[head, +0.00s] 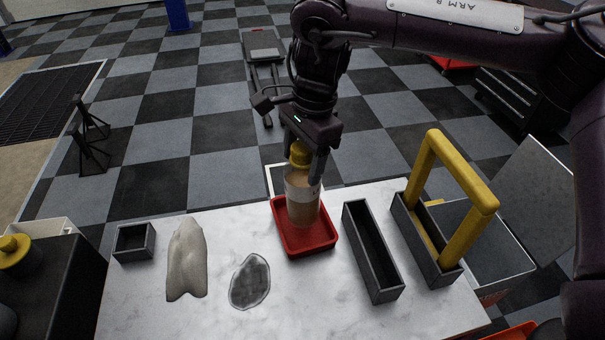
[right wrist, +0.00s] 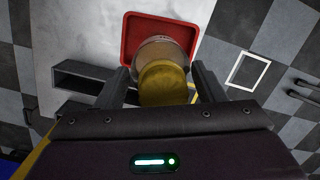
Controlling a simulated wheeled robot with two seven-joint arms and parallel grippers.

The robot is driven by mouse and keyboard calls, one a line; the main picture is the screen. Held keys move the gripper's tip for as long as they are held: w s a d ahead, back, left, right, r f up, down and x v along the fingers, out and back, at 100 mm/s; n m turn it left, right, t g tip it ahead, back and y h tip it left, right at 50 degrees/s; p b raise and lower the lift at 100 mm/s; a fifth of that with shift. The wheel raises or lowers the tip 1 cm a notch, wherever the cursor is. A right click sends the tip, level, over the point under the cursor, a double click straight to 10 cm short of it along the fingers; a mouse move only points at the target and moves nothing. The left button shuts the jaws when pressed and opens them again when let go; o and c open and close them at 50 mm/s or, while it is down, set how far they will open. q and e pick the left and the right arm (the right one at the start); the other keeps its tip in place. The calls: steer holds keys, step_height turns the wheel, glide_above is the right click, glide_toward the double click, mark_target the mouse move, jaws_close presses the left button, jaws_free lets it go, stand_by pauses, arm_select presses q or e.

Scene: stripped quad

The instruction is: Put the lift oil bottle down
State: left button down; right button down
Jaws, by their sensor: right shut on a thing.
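The lift oil bottle (head: 303,196) is upright, with a yellow cap, a pale label and tan contents. It is over the red tray (head: 311,246), its lower end within the tray's outline; I cannot tell whether it touches the tray floor. My right gripper (head: 305,168) points down and is shut on the bottle near its cap. In the right wrist view the yellow cap (right wrist: 163,84) is between the two fingers, with the red tray (right wrist: 128,38) beyond it. My left gripper is not in view.
On the white marble table (head: 220,318) are a small dark box (head: 134,242), a pale cloth (head: 187,262), a grey oval patch (head: 250,282), a long dark bin (head: 372,252) and a dark caddy with a yellow handle (head: 460,186). A dark cabinet (head: 60,285) stands at the left.

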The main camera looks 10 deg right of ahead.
steer(key=shift+f, duration=2.1)
steer(key=shift+c, duration=1.6)
jaws_free()
steer(key=shift+f, duration=0.15)
steer(key=r, duration=0.4)
steer(key=d+r, duration=0.1)
steer(key=r, duration=0.7)
steer(key=shift+d+r+p, duration=0.1)
steer(key=shift+d+p, duration=0.25)
steer(key=shift+p, duration=0.05)
